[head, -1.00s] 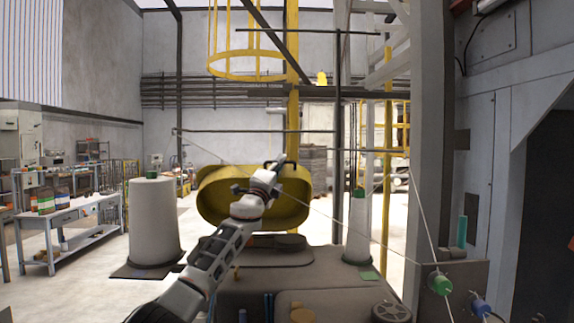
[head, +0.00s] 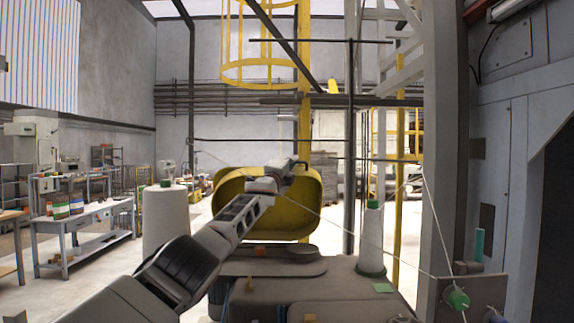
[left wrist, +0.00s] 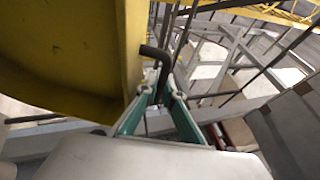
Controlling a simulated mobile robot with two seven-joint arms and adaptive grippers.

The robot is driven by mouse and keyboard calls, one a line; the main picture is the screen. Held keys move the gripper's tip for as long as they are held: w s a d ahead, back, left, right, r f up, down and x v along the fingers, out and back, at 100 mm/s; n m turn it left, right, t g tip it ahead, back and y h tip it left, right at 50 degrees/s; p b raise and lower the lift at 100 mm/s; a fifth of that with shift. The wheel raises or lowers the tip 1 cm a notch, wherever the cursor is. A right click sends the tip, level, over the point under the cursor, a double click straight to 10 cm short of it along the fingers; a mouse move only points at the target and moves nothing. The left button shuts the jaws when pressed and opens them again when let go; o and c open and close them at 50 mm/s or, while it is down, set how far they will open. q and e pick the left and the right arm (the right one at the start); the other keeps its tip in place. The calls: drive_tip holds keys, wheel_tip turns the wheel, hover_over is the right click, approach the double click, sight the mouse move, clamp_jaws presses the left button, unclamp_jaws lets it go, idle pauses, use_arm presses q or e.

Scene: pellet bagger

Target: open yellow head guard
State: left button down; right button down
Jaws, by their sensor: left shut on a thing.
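The yellow head guard (head: 268,222) is a rounded, tray-like cover standing tilted up over the grey machine top, its hollow side facing me in the head view. It fills the upper left of the left wrist view (left wrist: 65,60). A dark bent handle (left wrist: 153,52) sticks out from the guard's edge. My left gripper (head: 292,166) is at the guard's top edge. In the left wrist view its teal fingers (left wrist: 160,95) are shut on the handle's bar. The arm hides part of the guard's left and upper side. My right gripper is in neither view.
A white spool (head: 166,218) stands left of the guard and a white cone of thread (head: 372,235) stands on the right. A thin thread runs across near the guard. A grey post (head: 441,130) rises at right. A workbench (head: 84,222) is at far left.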

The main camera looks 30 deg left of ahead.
use_arm(q)
drive_tip(key=shift+w+d, duration=0.15)
drive_tip(key=shift+w, duration=0.1)
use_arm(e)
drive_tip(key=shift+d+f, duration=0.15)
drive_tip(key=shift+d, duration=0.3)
use_arm(q)
drive_tip(key=c, duration=2.4)
unclamp_jaws()
drive_tip(key=shift+c, duration=0.2)
drive_tip(key=shift+w, duration=0.1)
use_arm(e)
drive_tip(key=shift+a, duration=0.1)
